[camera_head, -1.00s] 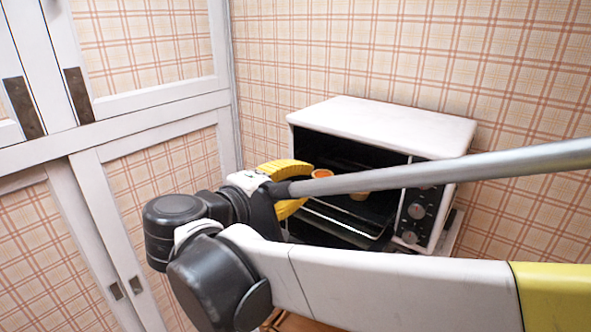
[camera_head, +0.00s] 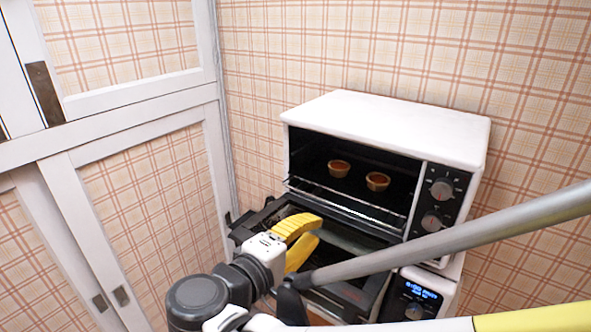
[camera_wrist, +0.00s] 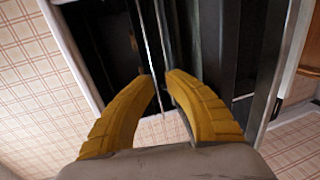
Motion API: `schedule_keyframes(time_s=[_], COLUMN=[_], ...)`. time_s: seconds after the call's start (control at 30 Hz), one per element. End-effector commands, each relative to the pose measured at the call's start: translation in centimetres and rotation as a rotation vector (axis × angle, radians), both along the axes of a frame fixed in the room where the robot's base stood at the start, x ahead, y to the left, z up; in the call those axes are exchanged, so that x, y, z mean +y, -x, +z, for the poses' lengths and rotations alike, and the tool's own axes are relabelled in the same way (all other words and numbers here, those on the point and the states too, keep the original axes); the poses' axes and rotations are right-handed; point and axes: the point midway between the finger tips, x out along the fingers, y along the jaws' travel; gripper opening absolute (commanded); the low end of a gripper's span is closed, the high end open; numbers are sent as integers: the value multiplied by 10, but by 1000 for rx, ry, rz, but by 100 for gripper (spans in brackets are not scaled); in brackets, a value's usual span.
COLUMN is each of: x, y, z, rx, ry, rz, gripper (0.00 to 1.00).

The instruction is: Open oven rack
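The white oven (camera_head: 385,122) has its dark door (camera_head: 345,292) folded down. Its wire rack (camera_head: 345,205) is inside, with its bright front bar across the opening. Two small brown cups (camera_head: 338,168) sit over the rack inside. My gripper (camera_head: 316,230), with yellow fingers, is over the lowered door, in front of and below the rack's left part. In the wrist view its fingers (camera_wrist: 161,78) are apart with nothing clasped. A thin bright bar (camera_wrist: 150,40) runs beyond the gap; I cannot tell whether it is the rack's bar.
A control panel with knobs (camera_head: 440,195) is at the oven's right. A second appliance with a blue display (camera_head: 415,290) stands below it. White cabinet doors (camera_head: 150,190) are at the left. A plaid wall (camera_head: 400,50) is behind. My arm crosses the lower right.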

Motion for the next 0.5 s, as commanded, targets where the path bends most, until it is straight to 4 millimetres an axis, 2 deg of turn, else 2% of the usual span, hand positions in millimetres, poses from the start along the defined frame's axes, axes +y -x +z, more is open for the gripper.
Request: schedule_keyframes(time_s=[0.13, 0.43, 0.47, 0.5], x=[-8, -10, -9, -9], y=[-10, -12, -12, -12], z=[-3, -3, -3, -3], rx=[0, 0, 0, 0], ry=[0, 0, 0, 0], rz=[-1, 0, 0, 0], gripper=[14, 14, 10, 0])
